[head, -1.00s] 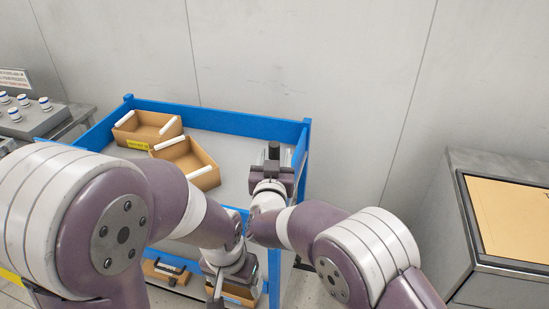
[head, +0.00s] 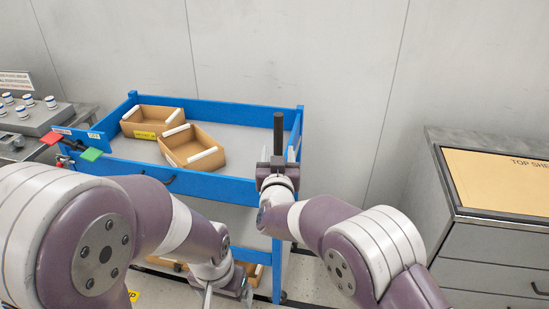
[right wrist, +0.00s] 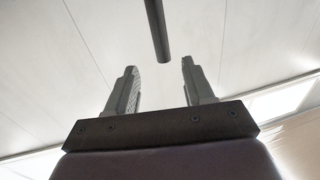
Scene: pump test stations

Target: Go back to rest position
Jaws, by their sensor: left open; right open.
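My right gripper (head: 277,160) points upward in front of the blue cart's right end. In the right wrist view its two fingers (right wrist: 159,70) stand apart with no object clamped between them. A dark rod (head: 278,132) rises at the gripper in the head view. It also shows in the right wrist view (right wrist: 157,30), its lower end near the gap between the fingertips; I cannot tell what it belongs to. My left gripper (head: 228,294) is low, in front of the cart's lower part, open and partly hidden by my left arm.
The blue cart (head: 215,188) carries two cardboard bins (head: 150,121) (head: 192,147) on its top. A grey cabinet (head: 480,250) stands at the right. Open floor lies between cart and cabinet.

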